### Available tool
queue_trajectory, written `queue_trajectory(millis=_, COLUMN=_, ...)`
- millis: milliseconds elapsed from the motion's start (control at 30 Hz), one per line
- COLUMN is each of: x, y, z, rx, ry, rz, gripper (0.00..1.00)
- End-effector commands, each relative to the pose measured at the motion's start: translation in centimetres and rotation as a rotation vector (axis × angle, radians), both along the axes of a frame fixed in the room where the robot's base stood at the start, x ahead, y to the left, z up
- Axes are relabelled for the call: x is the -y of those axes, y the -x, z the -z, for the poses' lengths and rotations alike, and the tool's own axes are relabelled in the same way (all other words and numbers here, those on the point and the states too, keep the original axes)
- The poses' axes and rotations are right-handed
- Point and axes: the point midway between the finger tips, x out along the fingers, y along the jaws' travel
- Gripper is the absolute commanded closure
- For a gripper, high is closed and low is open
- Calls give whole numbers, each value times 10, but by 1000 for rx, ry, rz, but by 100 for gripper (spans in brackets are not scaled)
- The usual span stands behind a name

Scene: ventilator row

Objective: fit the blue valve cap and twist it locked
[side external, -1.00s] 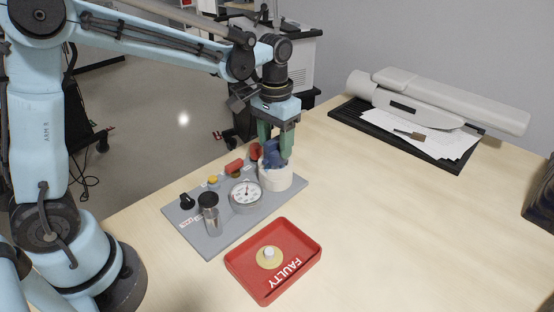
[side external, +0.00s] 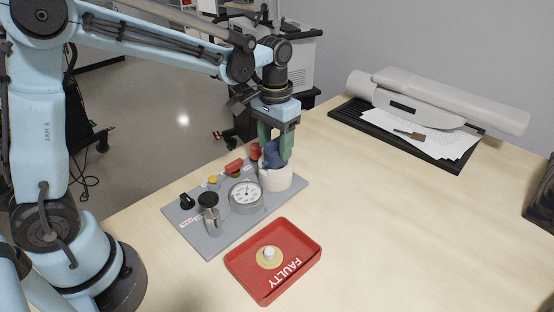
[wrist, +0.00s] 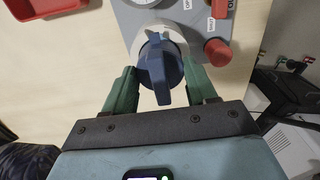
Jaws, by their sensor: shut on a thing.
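The blue valve cap (side external: 271,153) is between the green fingers of my gripper (side external: 275,147), at the top of a white cylindrical housing (side external: 276,178) on the grey panel. In the wrist view the blue cap (wrist: 162,70) has a raised bar handle and sits over the white housing (wrist: 160,38). The two green fingers of my gripper (wrist: 162,93) stand on either side of the cap, shut on it. The cap's lower edge is inside or against the housing rim; I cannot tell how deep it is seated.
The grey panel (side external: 215,243) also carries a round gauge (side external: 246,196), a dark-topped clear cylinder (side external: 210,213), knobs and a red button (wrist: 217,52). A red tray marked FAULTY (side external: 232,262) holds a yellowish disc (side external: 269,258). A black tray with papers (side external: 430,141) lies farther back.

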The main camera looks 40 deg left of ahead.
Motion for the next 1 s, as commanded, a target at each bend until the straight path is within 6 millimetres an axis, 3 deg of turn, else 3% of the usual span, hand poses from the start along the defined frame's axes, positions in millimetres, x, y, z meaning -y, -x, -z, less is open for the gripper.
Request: queue_trajectory(millis=1000, x=0, y=0, z=10, rx=0, ry=0, rz=0, gripper=73)
